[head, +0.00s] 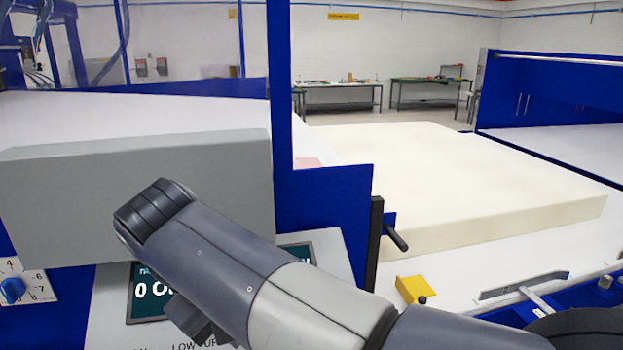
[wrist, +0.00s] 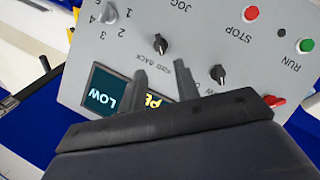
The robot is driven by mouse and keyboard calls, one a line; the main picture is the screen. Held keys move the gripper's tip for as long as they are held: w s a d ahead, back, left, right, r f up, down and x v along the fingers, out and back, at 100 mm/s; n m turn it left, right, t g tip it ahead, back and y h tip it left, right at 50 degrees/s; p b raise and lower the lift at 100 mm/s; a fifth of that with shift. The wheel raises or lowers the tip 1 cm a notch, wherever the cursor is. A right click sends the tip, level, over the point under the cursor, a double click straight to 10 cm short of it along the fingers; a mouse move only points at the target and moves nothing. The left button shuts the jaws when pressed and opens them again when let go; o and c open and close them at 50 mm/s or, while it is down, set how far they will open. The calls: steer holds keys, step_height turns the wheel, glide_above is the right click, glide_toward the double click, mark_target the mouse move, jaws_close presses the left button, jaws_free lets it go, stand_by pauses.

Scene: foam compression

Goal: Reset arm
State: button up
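My gripper (wrist: 164,82) shows in the wrist view with two dark fingers apart and nothing between them. It is in front of a grey control panel (wrist: 205,35). The panel carries a lit display reading LOW (wrist: 105,92), a second display partly hidden by a finger, black knobs (wrist: 160,44), a red STOP button (wrist: 251,13) and a green RUN button (wrist: 305,45). In the head view my arm crosses the lower middle and covers much of the panel and its displays (head: 147,303). The gripper fingers cannot be made out clearly there.
A large cream foam block (head: 440,185) lies on a white table at the right. A grey box-shaped housing (head: 130,205) and a blue upright (head: 279,90) stand close behind my arm. A yellow block (head: 411,289) and a black handle (head: 397,237) are right of the panel.

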steer(key=p+x, duration=0.1)
steer(key=x, duration=0.9)
steer(key=shift+d+f, duration=0.15)
steer(key=shift+f, duration=0.05)
steer(key=shift+w+f+m+b, duration=0.15)
steer(key=shift+m+b, duration=0.2)
steer(key=shift+m, duration=0.35)
steer(key=m+y+b, duration=0.1)
steer(key=m, duration=0.1)
steer(key=m+g+y+b, duration=0.1)
steer(key=m+b, duration=0.1)
steer(key=m, duration=0.1)
steer(key=shift+d+g+y, duration=0.2)
steer(key=shift+g+y, duration=0.1)
steer(key=m+y+b, duration=0.1)
steer(key=m+b, duration=0.1)
steer(key=m, duration=0.1)
steer(key=shift+d+m+y+b, duration=0.1)
steer(key=shift+m+y+b, duration=0.2)
steer(key=m+y+b, duration=0.2)
steer(key=m+b, duration=0.2)
steer(key=shift+d, duration=0.1)
steer(key=shift+v, duration=2.2)
steer(key=shift+w, duration=0.1)
